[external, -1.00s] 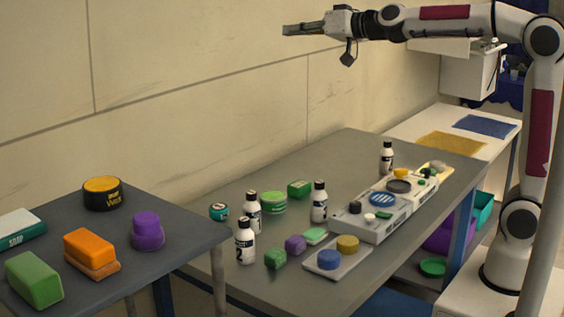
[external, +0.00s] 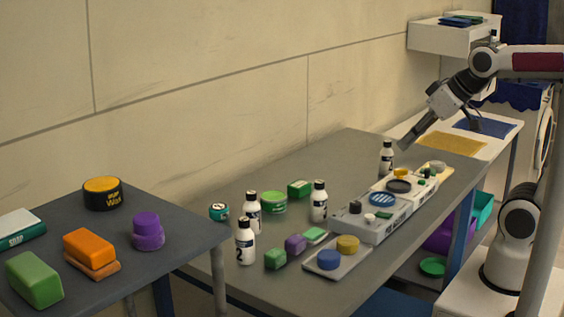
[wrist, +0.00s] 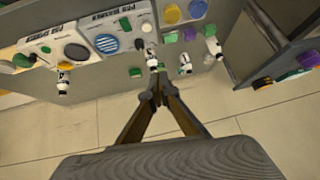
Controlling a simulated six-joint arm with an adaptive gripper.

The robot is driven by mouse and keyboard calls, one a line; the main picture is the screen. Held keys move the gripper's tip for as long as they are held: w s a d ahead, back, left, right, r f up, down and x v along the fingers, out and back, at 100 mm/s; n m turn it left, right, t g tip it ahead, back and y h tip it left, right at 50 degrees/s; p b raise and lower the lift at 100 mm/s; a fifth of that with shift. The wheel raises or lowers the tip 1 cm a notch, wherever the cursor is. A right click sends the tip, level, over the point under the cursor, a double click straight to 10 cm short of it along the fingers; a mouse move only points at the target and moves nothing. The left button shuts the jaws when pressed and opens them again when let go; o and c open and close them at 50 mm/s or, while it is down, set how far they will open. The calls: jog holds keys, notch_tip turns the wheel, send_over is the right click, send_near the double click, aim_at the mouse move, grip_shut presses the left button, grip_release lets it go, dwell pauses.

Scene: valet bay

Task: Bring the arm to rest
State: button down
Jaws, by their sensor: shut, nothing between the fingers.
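My gripper (external: 403,145) is shut and empty. In the external view it points down and to the left, in the air above the far right end of the grey table (external: 300,170), close to a white bottle with a black cap (external: 387,160). I cannot tell how far apart they are. In the wrist view my gripper (wrist: 157,80) has its fingertips together with nothing between them. My arm is bent and comes in from the right edge of the external view.
On the table stand pad machines (external: 372,226), several white bottles (external: 245,243), green tins, blocks and a tray (external: 337,262) with round pads. A dark side table (external: 185,225) holds sponges and a wax tin (external: 102,194). Yellow (external: 451,143) and blue cloths lie behind. A wall runs along the back.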

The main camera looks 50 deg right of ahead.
jog(key=s+d+f+g+h, duration=0.1)
jog(key=s+d+f+g, duration=0.1)
jog(key=s+f, duration=0.3)
jog(key=s+d, duration=0.1)
jog(key=s, duration=0.2)
jog(key=shift+f, duration=0.4)
